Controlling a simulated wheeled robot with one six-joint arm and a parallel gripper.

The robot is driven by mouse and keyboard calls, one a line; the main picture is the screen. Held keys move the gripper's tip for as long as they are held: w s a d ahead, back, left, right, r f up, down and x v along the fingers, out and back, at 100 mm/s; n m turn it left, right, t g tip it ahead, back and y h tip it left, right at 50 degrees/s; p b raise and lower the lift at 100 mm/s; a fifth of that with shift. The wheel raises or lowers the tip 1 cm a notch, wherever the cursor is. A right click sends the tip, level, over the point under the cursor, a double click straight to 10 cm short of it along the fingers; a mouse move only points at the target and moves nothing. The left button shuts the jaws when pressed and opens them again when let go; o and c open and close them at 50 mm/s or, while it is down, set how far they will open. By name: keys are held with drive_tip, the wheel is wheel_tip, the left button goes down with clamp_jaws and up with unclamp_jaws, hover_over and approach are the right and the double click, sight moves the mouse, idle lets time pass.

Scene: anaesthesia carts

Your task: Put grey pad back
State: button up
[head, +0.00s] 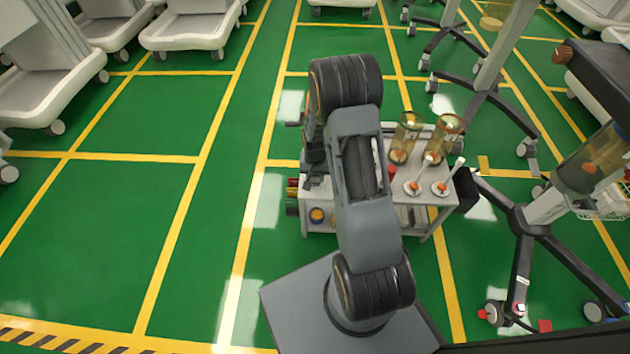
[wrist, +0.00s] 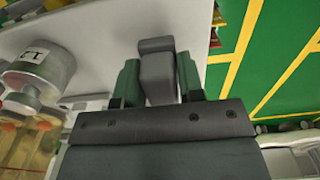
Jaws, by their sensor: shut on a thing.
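The grey pad (wrist: 157,68) is a small grey block in the wrist view, with a wider, darker far end. My gripper (wrist: 158,75) has one finger on each side of it and is shut on it. A pale cart surface lies behind the pad; I cannot tell whether the pad touches it. In the head view my arm covers part of the white cart (head: 432,190), and the dark wrist end hangs at the cart's left side. The pad cannot be made out there.
A metal cylinder (wrist: 40,70) is left in the wrist view. A wheeled stand (head: 530,218) is to the right. Green floor (head: 130,215) at left is clear.

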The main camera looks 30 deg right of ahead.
drive_tip(key=shift+f, duration=1.05)
drive_tip(key=shift+b, duration=0.3)
drive_tip(key=shift+f, duration=0.15)
drive_tip(key=o, duration=0.9)
